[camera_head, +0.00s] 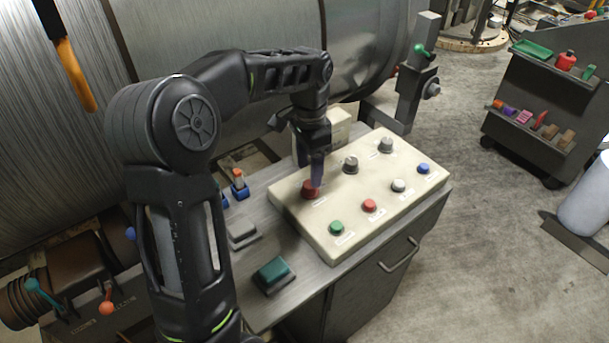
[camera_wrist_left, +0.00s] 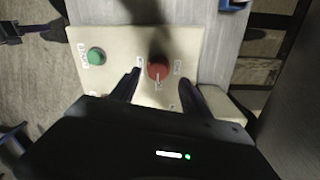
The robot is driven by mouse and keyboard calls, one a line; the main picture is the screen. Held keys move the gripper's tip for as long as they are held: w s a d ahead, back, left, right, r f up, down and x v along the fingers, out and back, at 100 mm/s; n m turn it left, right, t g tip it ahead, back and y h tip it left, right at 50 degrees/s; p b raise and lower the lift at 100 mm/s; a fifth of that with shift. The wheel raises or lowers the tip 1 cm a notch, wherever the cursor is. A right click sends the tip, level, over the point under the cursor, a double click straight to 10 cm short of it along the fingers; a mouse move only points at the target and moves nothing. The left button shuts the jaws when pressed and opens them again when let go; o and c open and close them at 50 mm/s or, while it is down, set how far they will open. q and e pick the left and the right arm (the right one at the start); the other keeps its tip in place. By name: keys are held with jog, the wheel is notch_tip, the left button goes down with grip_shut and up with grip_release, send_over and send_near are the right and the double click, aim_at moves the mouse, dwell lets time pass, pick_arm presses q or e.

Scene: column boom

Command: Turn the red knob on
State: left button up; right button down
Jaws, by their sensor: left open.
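The red knob (camera_head: 310,188) sits at the left back corner of a cream control panel (camera_head: 330,235). It is a round dial with a pale pointer line. In the left wrist view the red knob (camera_wrist_left: 159,69) lies between the two fingers, its pointer line directed toward the gripper's palm. My left gripper (camera_head: 316,170) hangs over the knob, pointing down. In the left wrist view the left gripper (camera_wrist_left: 160,82) is open, with one dark finger on each side of the knob; I cannot tell whether either touches it. My right gripper is not in view.
Two grey knobs (camera_head: 350,164) and several coloured buttons, including a green one (camera_head: 336,228), share the panel. The panel stands on a metal cabinet (camera_head: 375,275) beside a large metal cylinder (camera_head: 275,35). A tool cart (camera_head: 545,110) stands at the right, with clear floor between.

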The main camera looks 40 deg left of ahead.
aim_at(308, 182)
pick_arm(q)
notch_tip(308, 182, up, 4)
jog(key=shift+r, duration=0.1)
dwell(0.6)
